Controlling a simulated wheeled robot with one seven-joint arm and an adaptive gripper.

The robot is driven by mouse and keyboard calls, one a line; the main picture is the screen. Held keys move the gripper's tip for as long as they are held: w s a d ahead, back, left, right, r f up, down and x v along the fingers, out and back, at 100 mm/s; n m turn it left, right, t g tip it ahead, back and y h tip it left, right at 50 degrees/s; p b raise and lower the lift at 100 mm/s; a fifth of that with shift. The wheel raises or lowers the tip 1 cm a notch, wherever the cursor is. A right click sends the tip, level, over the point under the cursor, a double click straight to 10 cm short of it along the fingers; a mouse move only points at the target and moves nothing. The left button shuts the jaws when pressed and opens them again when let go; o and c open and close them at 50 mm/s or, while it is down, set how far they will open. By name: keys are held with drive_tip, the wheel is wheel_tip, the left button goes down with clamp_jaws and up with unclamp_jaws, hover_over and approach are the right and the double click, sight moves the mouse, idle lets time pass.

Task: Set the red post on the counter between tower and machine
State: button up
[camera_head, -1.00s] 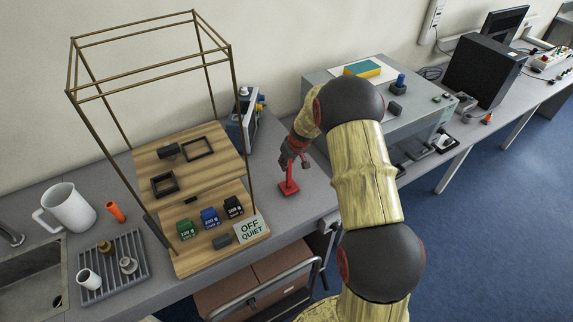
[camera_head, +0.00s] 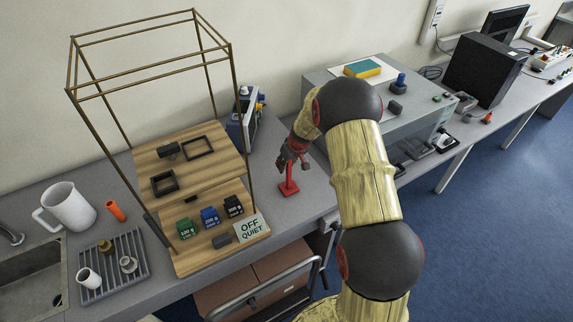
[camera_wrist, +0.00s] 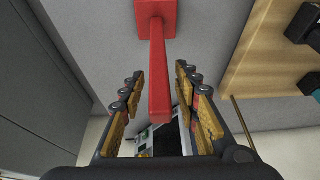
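The red post (camera_head: 288,178) stands upright with its square base on the grey counter (camera_head: 268,165), between the wire-framed wooden tower (camera_head: 220,142) and the grey machine (camera_head: 345,95). My gripper (camera_head: 293,158) is around the upper part of the post. In the wrist view, the post (camera_wrist: 158,60) passes between my two fingers (camera_wrist: 158,95), with a gap showing on each side, so the gripper is open. The post's base is at the top of that view. The tower's wooden board shows on the right and the machine's grey side on the left.
A blue device (camera_head: 243,125) stands on the counter behind the post. Counter around the post's base is bare.

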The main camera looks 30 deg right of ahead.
drive_tip(key=v, duration=1.2)
drive_tip(key=s+a+r, duration=0.6)
drive_tip(key=r, duration=0.3)
drive_tip(key=s+a+r, duration=0.6)
drive_tip(key=a+r, duration=0.1)
drive_tip(key=r, duration=0.1)
drive_tip(key=s+a+r, duration=0.2)
drive_tip(key=s+a, duration=0.1)
drive_tip(key=s, duration=0.8)
drive_tip(key=s+a+r+t, duration=0.1)
drive_tip(key=s+a+r, duration=0.2)
drive_tip(key=s, duration=0.9)
drive_tip(key=shift+a, duration=0.15)
drive_tip(key=shift+r, duration=0.15)
